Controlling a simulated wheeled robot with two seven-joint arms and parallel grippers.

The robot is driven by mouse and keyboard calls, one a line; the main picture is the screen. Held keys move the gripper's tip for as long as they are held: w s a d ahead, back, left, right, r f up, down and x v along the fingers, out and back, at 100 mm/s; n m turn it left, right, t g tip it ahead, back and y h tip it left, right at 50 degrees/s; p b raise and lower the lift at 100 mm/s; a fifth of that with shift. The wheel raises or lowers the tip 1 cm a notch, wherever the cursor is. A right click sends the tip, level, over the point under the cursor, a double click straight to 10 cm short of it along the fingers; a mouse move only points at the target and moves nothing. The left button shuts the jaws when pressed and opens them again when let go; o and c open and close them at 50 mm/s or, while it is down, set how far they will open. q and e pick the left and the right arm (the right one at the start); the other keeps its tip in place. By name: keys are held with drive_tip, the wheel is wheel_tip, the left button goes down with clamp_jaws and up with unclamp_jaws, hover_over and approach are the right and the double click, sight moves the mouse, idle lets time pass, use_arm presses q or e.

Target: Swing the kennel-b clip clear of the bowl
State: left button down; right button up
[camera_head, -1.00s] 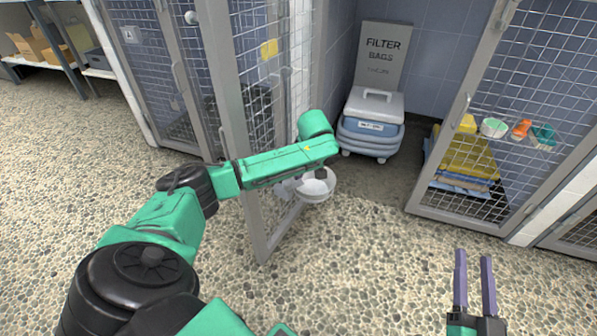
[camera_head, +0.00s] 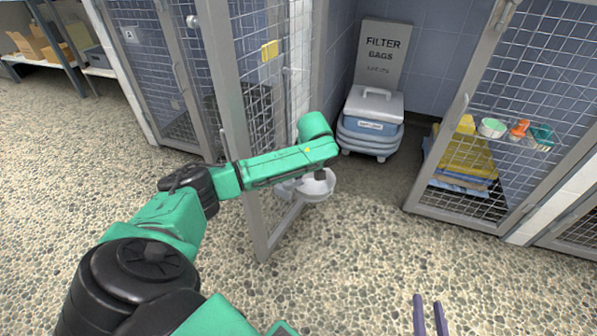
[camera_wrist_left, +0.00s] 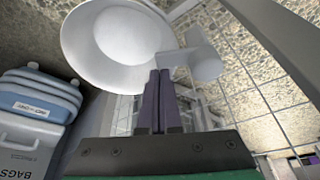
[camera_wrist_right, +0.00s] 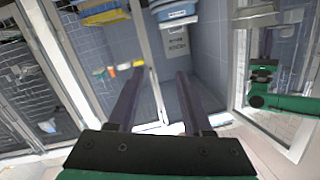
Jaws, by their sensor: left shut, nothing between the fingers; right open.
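The pale bowl (camera_head: 321,189) sits on the inner side of an open mesh kennel door (camera_head: 232,110), low down; it also shows in the left wrist view (camera_wrist_left: 118,42). A grey piece that looks like the clip (camera_wrist_left: 192,58) is beside the bowl's rim; in the head view this area is partly hidden by my left arm. My left gripper (camera_wrist_left: 160,73) is shut and empty, its fingertips close to the bowl's rim and the grey piece; I cannot tell if they touch. My right gripper (camera_head: 428,298) is open and empty over the floor, also in its wrist view (camera_wrist_right: 157,78).
A blue bin with a grey lid (camera_head: 371,120) stands in the alcove below a "FILTER BAGS" sign (camera_head: 384,50). At right, another mesh door (camera_head: 472,208) fronts folded yellow and blue towels (camera_head: 463,160). The pebbled floor in front is clear.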

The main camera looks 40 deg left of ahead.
use_arm(q)
drive_tip(key=shift+p, duration=0.85)
use_arm(e)
drive_tip(key=s+f+g, duration=0.3)
drive_tip(key=s+f, duration=0.3)
drive_tip(key=shift+s+a+f+h, duration=0.15)
drive_tip(key=shift+s+h, duration=0.1)
drive_tip(key=shift+h, duration=0.05)
use_arm(q)
drive_tip(key=shift+d, duration=0.1)
use_arm(e)
drive_tip(key=shift+w+r, duration=0.1)
drive_tip(key=shift+r, duration=0.2)
use_arm(q)
drive_tip(key=shift+p, duration=0.35)
use_arm(e)
drive_tip(key=shift+r, duration=0.3)
use_arm(q)
drive_tip(key=shift+d+m+p, duration=0.1)
drive_tip(key=shift+m+p, duration=0.4)
drive_tip(key=shift+p, duration=1.05)
use_arm(e)
drive_tip(key=shift+r+g, duration=0.4)
drive_tip(key=shift+r, duration=1.2)
